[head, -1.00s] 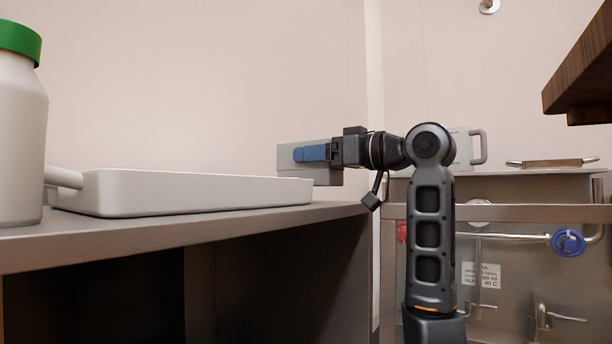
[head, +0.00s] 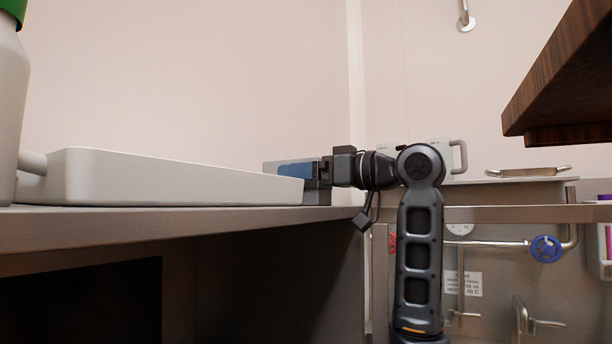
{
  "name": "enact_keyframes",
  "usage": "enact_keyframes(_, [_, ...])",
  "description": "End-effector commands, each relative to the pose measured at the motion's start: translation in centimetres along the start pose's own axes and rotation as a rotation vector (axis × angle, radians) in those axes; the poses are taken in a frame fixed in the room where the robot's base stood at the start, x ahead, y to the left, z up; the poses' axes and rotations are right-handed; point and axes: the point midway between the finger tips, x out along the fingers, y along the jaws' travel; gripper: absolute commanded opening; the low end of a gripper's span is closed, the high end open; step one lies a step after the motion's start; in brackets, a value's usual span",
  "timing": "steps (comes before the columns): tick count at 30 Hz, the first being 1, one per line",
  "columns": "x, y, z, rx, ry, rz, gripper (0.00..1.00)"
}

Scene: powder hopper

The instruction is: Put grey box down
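The grey box (head: 316,198) is at the far right end of the counter in the head view. The gripper appears shut on the box; the far finger is hidden. The box looks upright and level. Its lower edge is at about the height of the counter top (head: 240,222); I cannot tell whether it touches.
The white tray (head: 170,180) with a handle lies on the counter, left of my gripper. A white bottle with a green lid (head: 8,110) stands at the far left. A dark wooden shelf (head: 570,85) overhangs at upper right. A metal unit with a blue valve wheel (head: 545,249) stands behind my arm.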

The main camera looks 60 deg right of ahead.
Motion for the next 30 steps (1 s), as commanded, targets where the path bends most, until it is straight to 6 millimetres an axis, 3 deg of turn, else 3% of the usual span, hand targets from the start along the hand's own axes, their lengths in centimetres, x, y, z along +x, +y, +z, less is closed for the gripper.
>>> enact_keyframes(11, [-0.5,-0.1,-0.2,-0.001,-0.006,-0.003,0.95])
enact_keyframes(24, [-9.0,0.0,-0.4,-0.003,-0.003,0.001,0.95])
enact_keyframes(30, [-11.3,0.0,-0.3,-0.001,-0.003,-0.001,0.95])
